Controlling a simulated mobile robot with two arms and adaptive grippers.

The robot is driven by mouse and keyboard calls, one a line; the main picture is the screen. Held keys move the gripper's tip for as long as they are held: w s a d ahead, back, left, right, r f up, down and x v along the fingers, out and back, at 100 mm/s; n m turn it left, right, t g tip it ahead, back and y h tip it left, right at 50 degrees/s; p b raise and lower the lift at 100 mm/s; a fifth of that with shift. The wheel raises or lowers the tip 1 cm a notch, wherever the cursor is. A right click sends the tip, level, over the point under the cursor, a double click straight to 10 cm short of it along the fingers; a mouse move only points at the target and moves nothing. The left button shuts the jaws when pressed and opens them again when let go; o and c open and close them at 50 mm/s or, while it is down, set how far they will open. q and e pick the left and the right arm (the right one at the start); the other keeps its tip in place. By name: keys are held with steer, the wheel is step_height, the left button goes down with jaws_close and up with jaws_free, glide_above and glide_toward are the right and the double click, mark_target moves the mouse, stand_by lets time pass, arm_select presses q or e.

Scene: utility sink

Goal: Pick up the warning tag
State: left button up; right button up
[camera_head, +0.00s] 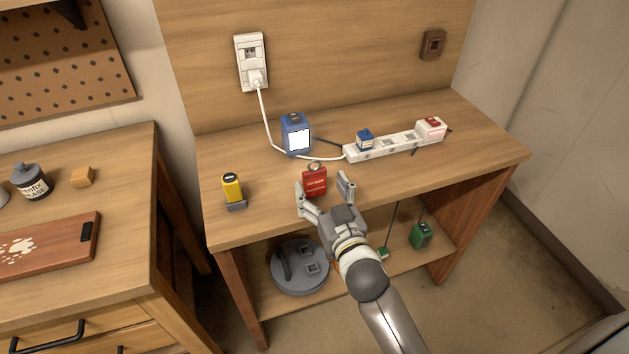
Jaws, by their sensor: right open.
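The warning tag (315,182) is a small red piece with a ring at its top and faint markings on its face. It is at the front middle of the wooden table. My right gripper (325,192) is open, with one finger to the left of the tag and the other to its right. The left finger is close to the tag's edge; I cannot tell whether it touches. A clear gap shows between the tag and the right finger. My left gripper is not in view.
A blue device (296,135) and a white power strip (394,145) with plugs stand behind the tag, with a white cable nearby. A yellow item (232,187) stands to the left. A grey round object (300,267) and a green item (421,235) are on the lower shelf.

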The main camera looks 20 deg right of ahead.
mark_target(315, 177)
steer(key=shift+w+a+r+p, duration=0.1)
steer(key=shift+w+p, duration=0.3)
steer(key=shift+w, duration=1.9)
steer(key=shift+c, duration=0.4)
steer(key=c, duration=1)
